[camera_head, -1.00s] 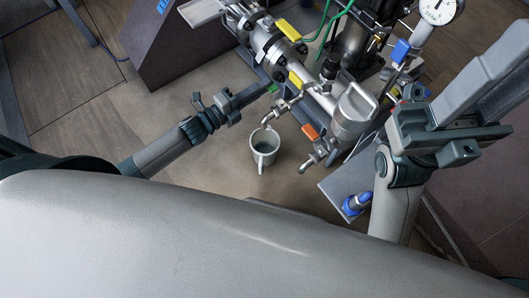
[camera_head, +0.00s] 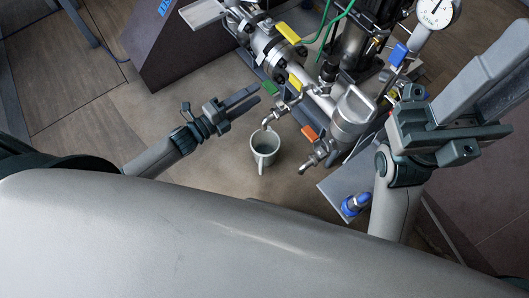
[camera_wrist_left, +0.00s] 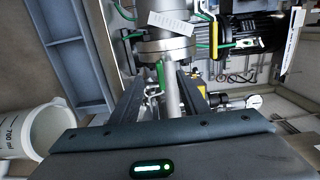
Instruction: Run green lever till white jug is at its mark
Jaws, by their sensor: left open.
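The green lever (camera_head: 271,88) is on a small tap whose spout (camera_head: 268,121) hangs over the white jug (camera_head: 265,148). The jug stands on the floor with its handle toward me. My left gripper (camera_head: 254,94) is open, just left of the lever, and appears apart from it. In the left wrist view the green lever (camera_wrist_left: 161,75) shows ahead, between the fingers (camera_wrist_left: 163,92). The jug (camera_wrist_left: 40,132) is at the lower left there, with a scale reading 700 ml; I cannot make out the liquid level or a stream. My right gripper (camera_head: 450,125) is at the right, fingertips unclear.
An orange lever (camera_head: 310,132) sits on a second tap to the right. A yellow lever (camera_head: 288,32), a blue lever (camera_head: 399,53) and a pressure gauge (camera_head: 437,10) are on the pipework. A dark cabinet (camera_head: 185,45) stands behind. The floor left of the jug is clear.

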